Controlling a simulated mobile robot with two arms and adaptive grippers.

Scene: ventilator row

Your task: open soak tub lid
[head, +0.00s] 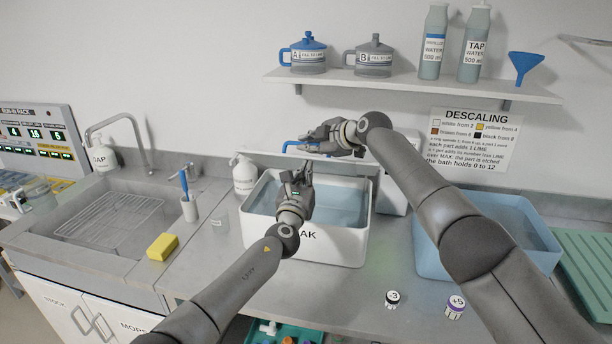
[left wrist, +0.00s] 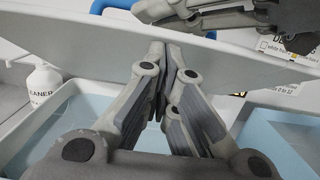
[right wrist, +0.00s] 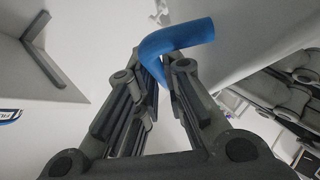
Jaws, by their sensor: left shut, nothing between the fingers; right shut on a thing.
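The white soak tub (head: 345,248) stands on the counter with bluish liquid showing inside. Its pale lid (head: 394,196) is raised at the tub's back, and its panel crosses the left wrist view (left wrist: 75,45). My right gripper (head: 312,143) is shut on the lid's blue handle (head: 291,146), which also shows between the fingers in the right wrist view (right wrist: 178,40). My left gripper (head: 298,172) is shut and empty above the tub, in front of the lid panel. Whether its fingertips touch the panel is unclear. My arms hide part of the tub and lid.
A blue tub (head: 425,235) stands to the right, beside a green ridged tray (head: 590,265). A white bottle (head: 245,175) stands behind left. Two small labelled pots (head: 392,299) (head: 455,307) are at the front. A shelf (head: 400,82) hangs above.

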